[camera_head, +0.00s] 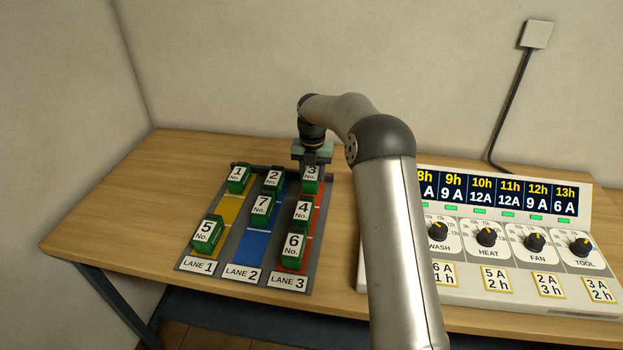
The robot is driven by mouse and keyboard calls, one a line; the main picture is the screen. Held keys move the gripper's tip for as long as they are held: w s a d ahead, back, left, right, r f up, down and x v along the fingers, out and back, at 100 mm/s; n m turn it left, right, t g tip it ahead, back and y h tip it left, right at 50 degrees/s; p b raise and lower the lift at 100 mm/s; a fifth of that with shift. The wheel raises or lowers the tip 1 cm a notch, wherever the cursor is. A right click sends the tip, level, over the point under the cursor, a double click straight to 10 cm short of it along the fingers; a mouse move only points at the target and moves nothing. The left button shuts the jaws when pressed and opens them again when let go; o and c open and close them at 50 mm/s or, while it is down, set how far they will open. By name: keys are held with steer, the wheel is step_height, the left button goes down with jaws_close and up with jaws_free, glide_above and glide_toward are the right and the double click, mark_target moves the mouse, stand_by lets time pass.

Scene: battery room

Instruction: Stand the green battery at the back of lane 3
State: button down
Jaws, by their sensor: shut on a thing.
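Several green batteries with white number labels stand on a dark tray (228,272) with three coloured lanes. My gripper (311,166) is shut on the green battery No. 3 (312,187) at the back end of red lane 3 (317,222). Its top is partly hidden by the gripper. I cannot tell whether its base touches the tray. In lane 3, battery No. 4 (302,214) stands in front of it and battery No. 6 (292,250) is near the front label.
Yellow lane 1 (227,211) holds No. 1 (238,180) at the back and No. 5 (206,236) near the front. Blue lane 2 (252,245) holds No. 2 (272,181) and No. 7 (262,208); its front is bare. A control panel (487,250) with knobs stands right, beside my arm.

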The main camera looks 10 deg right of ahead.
steer(key=shift+w+f, duration=0.6)
steer(key=shift+f+p, duration=0.35)
steer(key=shift+f, duration=1.15)
steer(key=shift+f, duration=0.2)
steer(key=c, duration=0.9)
jaws_free()
steer(key=shift+o, duration=0.2)
steer(key=shift+r, duration=0.1)
